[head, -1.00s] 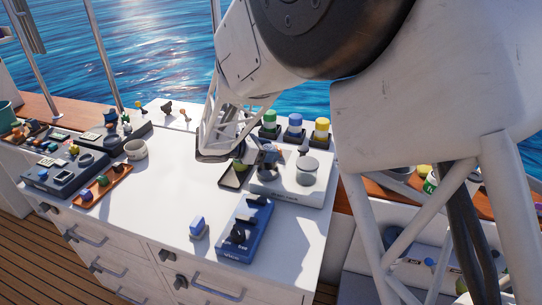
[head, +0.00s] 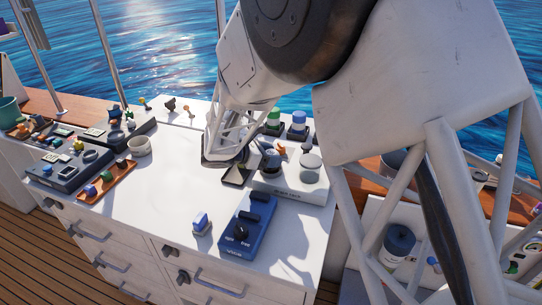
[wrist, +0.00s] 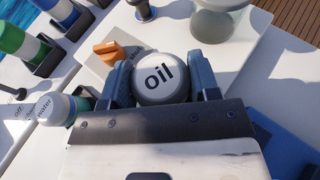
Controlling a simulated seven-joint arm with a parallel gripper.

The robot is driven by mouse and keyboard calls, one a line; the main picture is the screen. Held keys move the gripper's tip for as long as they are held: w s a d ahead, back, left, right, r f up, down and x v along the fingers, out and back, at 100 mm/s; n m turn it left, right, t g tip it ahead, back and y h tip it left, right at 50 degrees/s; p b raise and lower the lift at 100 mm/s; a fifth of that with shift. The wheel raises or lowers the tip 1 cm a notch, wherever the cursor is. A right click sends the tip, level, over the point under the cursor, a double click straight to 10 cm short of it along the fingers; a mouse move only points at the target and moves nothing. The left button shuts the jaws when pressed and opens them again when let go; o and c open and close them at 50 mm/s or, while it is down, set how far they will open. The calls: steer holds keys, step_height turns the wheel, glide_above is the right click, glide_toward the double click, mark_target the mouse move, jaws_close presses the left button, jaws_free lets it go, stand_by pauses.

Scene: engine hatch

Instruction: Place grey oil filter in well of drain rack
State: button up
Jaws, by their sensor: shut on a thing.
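The grey oil filter (wrist: 165,78), with "oil" on its round end, is between the two blue-grey fingers of my gripper (wrist: 163,82) in the wrist view. My gripper is shut on it. In the head view my gripper (head: 258,160) is over the left part of the pale drain rack (head: 292,188). The arm and fingers largely hide the filter there. I cannot tell whether the filter's lower end is in a well or above it. Another round grey part (head: 311,162) stands on the rack's right side and shows at the top of the wrist view (wrist: 220,22).
An orange piece (wrist: 115,52) is close to the left finger. Green-banded (head: 273,122) and blue-banded (head: 298,124) bottles stand behind the rack. A blue box (head: 248,225) and a small blue-and-white block (head: 201,222) are in front. The white counter at left (head: 180,180) is clear.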

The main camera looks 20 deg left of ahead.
steer(key=shift+f, duration=0.1)
steer(key=o, duration=1)
steer(key=shift+o, duration=0.2)
steer(key=v, duration=1.2)
stand_by(0.5)
